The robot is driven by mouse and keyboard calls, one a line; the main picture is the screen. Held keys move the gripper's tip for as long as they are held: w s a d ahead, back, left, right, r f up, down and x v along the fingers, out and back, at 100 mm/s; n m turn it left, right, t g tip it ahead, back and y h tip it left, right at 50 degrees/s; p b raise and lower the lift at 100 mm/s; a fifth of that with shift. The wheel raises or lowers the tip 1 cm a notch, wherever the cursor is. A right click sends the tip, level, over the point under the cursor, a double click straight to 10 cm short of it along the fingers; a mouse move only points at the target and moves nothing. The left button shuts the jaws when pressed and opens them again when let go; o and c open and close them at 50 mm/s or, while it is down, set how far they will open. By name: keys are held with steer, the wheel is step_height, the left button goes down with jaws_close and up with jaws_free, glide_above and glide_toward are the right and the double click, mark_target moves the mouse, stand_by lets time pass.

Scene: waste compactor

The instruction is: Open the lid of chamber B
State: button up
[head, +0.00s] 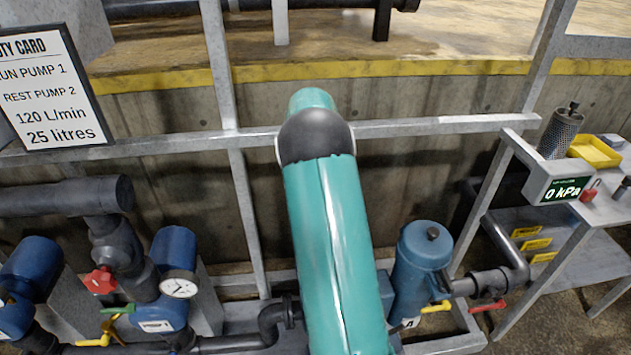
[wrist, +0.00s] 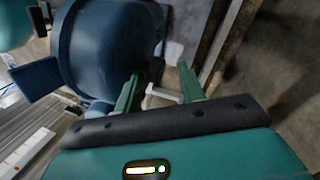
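A blue canister (head: 422,265) with a round lid and a black knob stands right of my arm in the head view. A small plate at its foot seems to read A. No chamber marked B can be made out; part of a blue body shows at my arm's edge, the rest hidden. In the wrist view a large blue rounded body (wrist: 105,45) lies left of my gripper (wrist: 160,74). My gripper's two green fingers are apart. A pale bar (wrist: 165,94) shows between them, and I see no grip on it. The head view hides my gripper behind my arm.
Yellow (head: 435,307) and red (head: 488,305) valve handles sit by the canister's foot. Grey rails (head: 440,125) cross behind. A panel reading 0 kPa (head: 566,190) and a yellow tray (head: 595,151) are at right. A pump with a gauge (head: 179,286) is at left.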

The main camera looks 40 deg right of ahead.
steer(key=shift+s+a+f, duration=0.15)
steer(key=shift+a+f, duration=0.1)
steer(key=shift+f, duration=0.25)
steer(key=shift+s+a+f, duration=0.1)
steer(key=shift+a+f, duration=0.1)
steer(key=shift+f, duration=0.3)
steer(key=shift+w+d+r, duration=0.1)
steer(key=shift+r, duration=0.35)
steer(key=v, duration=0.3)
steer(key=s+v, duration=0.1)
steer(key=shift+a+r, duration=0.25)
steer(key=shift+r, duration=0.15)
steer(key=s+r, duration=0.1)
steer(key=s+a+r, duration=0.1)
steer(key=r, duration=0.1)
steer(key=s+a+r, duration=0.1)
steer(key=shift+r, duration=0.25)
steer(key=s+a+r, duration=0.5)
steer(key=s, duration=0.3)
steer(key=shift+a, duration=0.25)
